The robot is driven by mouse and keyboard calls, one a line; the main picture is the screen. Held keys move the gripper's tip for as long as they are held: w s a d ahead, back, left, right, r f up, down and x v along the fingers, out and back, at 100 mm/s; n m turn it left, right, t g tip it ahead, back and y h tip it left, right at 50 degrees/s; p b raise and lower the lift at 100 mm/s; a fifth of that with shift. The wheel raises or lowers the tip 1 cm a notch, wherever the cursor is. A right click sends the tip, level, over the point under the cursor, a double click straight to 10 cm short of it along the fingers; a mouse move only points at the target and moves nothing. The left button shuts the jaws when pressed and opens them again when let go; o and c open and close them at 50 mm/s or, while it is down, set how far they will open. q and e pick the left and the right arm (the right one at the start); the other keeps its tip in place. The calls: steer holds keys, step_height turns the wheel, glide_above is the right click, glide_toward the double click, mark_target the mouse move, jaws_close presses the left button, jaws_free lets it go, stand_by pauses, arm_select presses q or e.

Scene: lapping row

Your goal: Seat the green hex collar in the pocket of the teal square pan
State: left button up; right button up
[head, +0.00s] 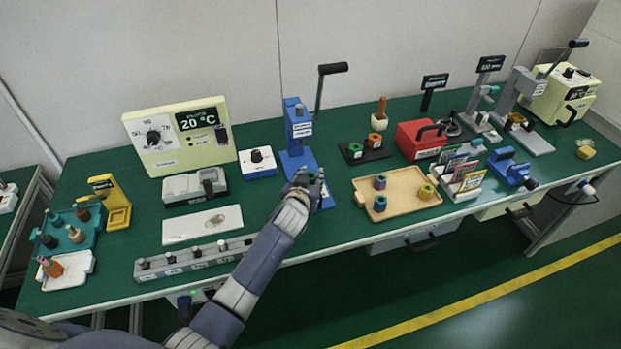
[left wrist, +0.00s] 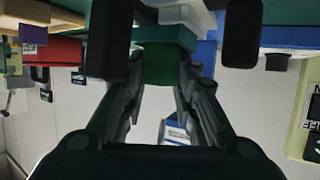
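The green hex collar (left wrist: 165,68) is between the fingers of my left gripper (left wrist: 164,82), which looks shut on it. In the head view my left gripper (head: 311,180) is at the foot of the blue lever press, with a bit of green between its fingertips. In the left wrist view, which is upside down, the teal square pan (left wrist: 166,36) lies directly past the collar's far end. The pocket is hidden, and I cannot tell whether the collar is in it or just over it. My right gripper is not in view.
The blue press (head: 299,130) with its raised lever stands just behind my left gripper. A wooden tray (head: 405,204) with several collars lies to the right. A black plate (head: 378,154) holds a green and an orange collar. A grey peg rail (head: 195,262) is at the front left.

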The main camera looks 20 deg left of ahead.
arm_select(q)
steer(key=o, duration=0.4)
steer(key=shift+f, duration=0.15)
steer(key=shift+o, duration=0.5)
steer(key=shift+s, duration=0.1)
steer(key=shift+f, duration=0.15)
steer(key=a+v, duration=0.1)
steer(key=v, duration=1.1)
steer(key=shift+d+r, duration=0.35)
steer(key=shift+d, duration=0.1)
